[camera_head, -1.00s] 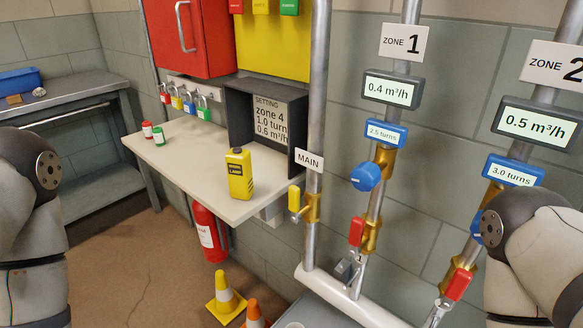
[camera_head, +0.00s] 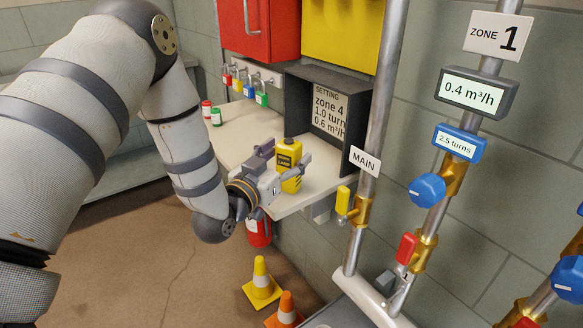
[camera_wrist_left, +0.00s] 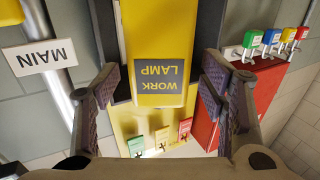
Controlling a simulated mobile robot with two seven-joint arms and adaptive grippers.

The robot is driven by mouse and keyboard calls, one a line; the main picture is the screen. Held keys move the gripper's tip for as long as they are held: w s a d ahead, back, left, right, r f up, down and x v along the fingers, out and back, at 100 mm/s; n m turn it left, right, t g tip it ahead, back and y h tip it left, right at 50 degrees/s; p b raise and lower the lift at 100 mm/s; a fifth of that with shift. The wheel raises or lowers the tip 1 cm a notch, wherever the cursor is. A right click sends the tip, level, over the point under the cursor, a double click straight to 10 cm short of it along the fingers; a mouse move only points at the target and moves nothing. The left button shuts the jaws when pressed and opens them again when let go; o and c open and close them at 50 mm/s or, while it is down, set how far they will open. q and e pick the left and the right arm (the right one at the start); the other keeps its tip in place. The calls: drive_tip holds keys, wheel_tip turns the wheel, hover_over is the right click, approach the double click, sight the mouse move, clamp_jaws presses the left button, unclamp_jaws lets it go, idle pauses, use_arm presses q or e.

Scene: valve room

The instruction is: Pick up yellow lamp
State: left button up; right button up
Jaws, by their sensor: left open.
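The yellow work lamp (camera_head: 290,166) stands upright on the pale shelf (camera_head: 238,140), near its front edge. It has a dark label reading WORK LAMP. My left gripper (camera_head: 286,160) is at the lamp, with its jaws open. In the left wrist view the lamp (camera_wrist_left: 157,35) lies between the two spread fingers, and gaps show on both sides of it. The gripper hides the lamp's lower left part in the head view. My right gripper is not in view.
A dark open box with a setting sheet (camera_head: 328,115) stands right behind the lamp. The MAIN pipe (camera_head: 377,110) rises to the right, with a yellow-handled valve (camera_head: 343,199). Small red and green cans (camera_head: 215,116) stand on the shelf's left. Cones (camera_head: 262,283) stand on the floor below.

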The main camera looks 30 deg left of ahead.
use_arm(q)
drive_tip(key=shift+w, duration=0.75)
drive_tip(key=shift+r, duration=0.15)
drive_tip(key=c, duration=1.5)
